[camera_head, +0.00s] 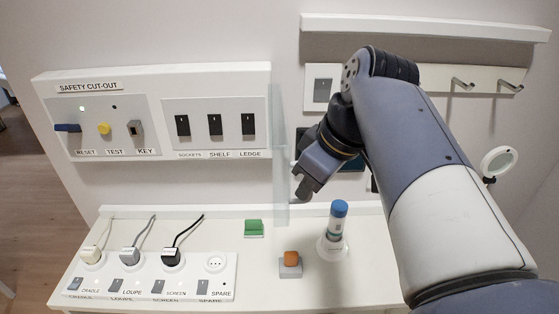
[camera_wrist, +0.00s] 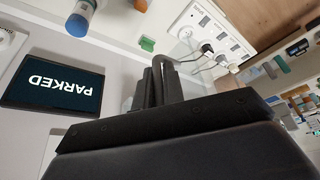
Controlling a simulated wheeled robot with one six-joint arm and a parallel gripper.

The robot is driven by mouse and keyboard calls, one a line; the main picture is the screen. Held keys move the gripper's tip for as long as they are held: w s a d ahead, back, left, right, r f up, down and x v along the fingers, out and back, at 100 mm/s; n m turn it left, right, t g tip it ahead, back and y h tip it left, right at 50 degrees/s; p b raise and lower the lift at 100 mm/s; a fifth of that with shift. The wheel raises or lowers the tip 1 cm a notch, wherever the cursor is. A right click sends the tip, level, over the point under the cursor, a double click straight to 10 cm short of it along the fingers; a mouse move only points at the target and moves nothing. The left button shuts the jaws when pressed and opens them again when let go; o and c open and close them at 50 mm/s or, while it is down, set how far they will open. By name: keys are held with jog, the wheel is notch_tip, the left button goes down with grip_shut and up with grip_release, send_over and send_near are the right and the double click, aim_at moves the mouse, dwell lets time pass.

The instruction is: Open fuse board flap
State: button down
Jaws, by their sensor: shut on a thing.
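The fuse board (camera_head: 165,75) is a white wall box labelled SAFETY CUT-OUT, with a lever, a yellow button, a key switch and three dark switches. Its clear flap (camera_head: 280,150) stands out from the box's right edge, seen nearly edge-on, and the switches are uncovered. My gripper (camera_head: 299,197) is at the flap's free side, shut on it; the exact contact is hard to see. In the wrist view, the dark fingers (camera_wrist: 158,84) are close together, and the clear flap is hard to make out there.
Below is a white shelf with a socket strip (camera_head: 150,287) and plugs, a green block (camera_head: 254,228), an orange piece on a grey block (camera_head: 290,265) and a blue-capped bottle (camera_head: 337,222). A PARKED screen (camera_wrist: 55,87) is near my gripper. Hooks (camera_head: 462,85) are at upper right.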

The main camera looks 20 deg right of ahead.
jog(key=shift+d+f, duration=0.1)
jog(key=shift+d, duration=0.1)
jog(key=c, duration=1.5)
grip_release()
jog(key=v, duration=1.1)
jog(key=shift+w, duration=0.1)
jog(key=shift+a+f, duration=0.1)
jog(key=x, duration=1)
jog(key=shift+f, duration=0.3)
jog(key=shift+a, duration=0.1)
